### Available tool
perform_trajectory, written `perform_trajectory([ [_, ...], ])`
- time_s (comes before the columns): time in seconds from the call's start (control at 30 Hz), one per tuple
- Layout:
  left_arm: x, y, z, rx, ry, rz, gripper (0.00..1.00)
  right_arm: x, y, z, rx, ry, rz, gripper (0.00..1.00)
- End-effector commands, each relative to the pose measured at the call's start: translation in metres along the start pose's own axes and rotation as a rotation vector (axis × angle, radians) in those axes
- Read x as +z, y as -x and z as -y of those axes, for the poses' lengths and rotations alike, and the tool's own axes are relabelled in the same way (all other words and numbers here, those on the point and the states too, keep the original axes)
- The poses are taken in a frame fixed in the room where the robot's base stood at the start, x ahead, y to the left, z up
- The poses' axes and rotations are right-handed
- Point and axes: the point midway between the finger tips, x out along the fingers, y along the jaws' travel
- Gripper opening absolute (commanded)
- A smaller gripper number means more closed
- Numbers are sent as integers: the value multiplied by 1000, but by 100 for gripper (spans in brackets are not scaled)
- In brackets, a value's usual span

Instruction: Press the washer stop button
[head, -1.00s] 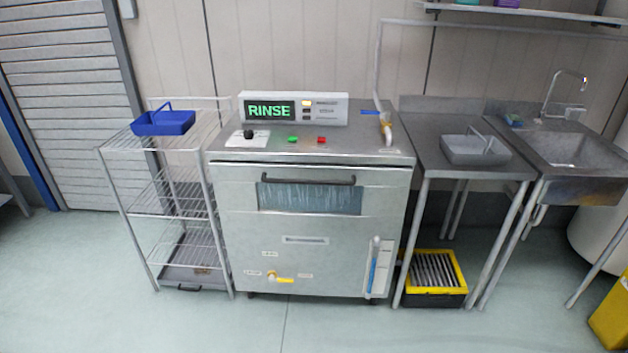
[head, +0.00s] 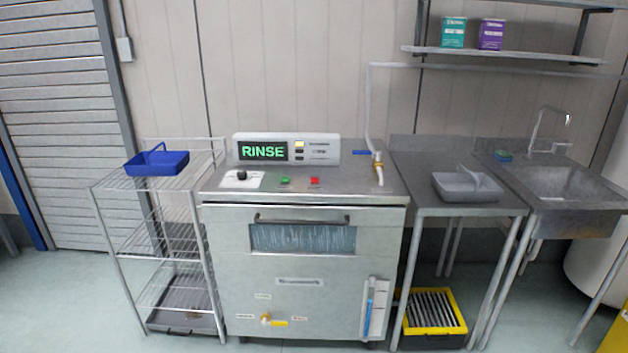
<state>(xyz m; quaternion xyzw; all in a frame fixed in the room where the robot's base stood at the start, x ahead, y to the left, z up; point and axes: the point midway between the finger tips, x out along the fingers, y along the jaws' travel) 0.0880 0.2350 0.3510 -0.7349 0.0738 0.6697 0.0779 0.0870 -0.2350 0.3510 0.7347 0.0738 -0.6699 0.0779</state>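The washer (head: 300,230) is a steel cabinet in the middle of the head view, with its front door shut. Its display (head: 263,151) on top reads RINSE in green. On the top surface, a red button (head: 315,181) sits to the right of a green button (head: 285,181). A black knob (head: 242,175) on a white plate is at the left. The labels by the buttons are too small to read. Neither of my grippers is in view.
A wire rack (head: 150,240) with a blue basket (head: 157,163) stands left of the washer. A steel table (head: 440,207) with a grey basket (head: 467,186) and a sink (head: 570,185) stand right. A yellow-black crate (head: 433,330) is under the table. The floor in front looks clear.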

Motion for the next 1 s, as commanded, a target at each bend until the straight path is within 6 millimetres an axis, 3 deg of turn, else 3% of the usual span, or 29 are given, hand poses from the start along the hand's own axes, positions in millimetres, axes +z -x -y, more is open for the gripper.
perform_trajectory([
  [0.03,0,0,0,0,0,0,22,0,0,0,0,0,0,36],
  [0.1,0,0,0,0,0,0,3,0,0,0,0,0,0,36],
  [0.13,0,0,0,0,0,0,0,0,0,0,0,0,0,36],
  [1.0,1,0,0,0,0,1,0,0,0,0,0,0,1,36],
])
